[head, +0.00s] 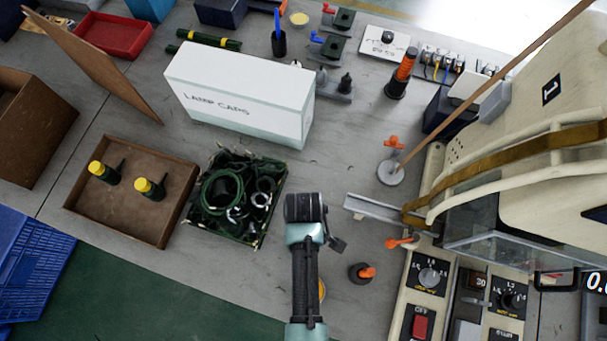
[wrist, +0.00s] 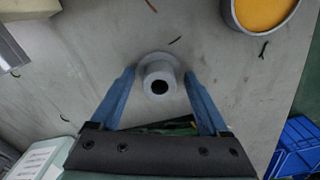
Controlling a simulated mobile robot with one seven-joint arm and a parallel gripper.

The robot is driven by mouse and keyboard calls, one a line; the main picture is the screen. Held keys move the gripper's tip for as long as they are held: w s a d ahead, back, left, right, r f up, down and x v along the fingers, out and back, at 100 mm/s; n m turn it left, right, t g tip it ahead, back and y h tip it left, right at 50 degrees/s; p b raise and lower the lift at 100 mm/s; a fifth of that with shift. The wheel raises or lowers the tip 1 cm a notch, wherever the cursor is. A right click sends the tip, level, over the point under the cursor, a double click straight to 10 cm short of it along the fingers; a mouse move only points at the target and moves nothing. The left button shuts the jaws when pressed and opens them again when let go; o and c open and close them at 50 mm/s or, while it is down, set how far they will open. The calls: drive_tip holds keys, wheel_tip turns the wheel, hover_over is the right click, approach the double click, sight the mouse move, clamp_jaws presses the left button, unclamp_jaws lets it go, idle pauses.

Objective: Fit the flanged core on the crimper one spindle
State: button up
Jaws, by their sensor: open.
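The flanged core (wrist: 160,70) is a small grey collar with a wide round flange and a dark bore. In the wrist view it sits on the grey table between the blue fingers of my gripper (wrist: 160,76). The fingers are open, one on each side, with gaps to the core. In the head view my gripper (head: 305,208) is over the table right of the green parts bin, and the core is hidden there. Crimper one (head: 515,125) is the large cream machine marked 1 at the right. I cannot make out its spindle clearly.
The green parts bin (head: 192,215) and a brown tray (head: 75,205) with two yellow-topped items lie left. The white lamp caps box (head: 240,105) stands behind. A metal rail (head: 370,207) and an orange-topped black item (head: 360,272) are right. A yellow-filled cup (wrist: 262,12) is close by.

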clamp_jaws()
idle(0.4)
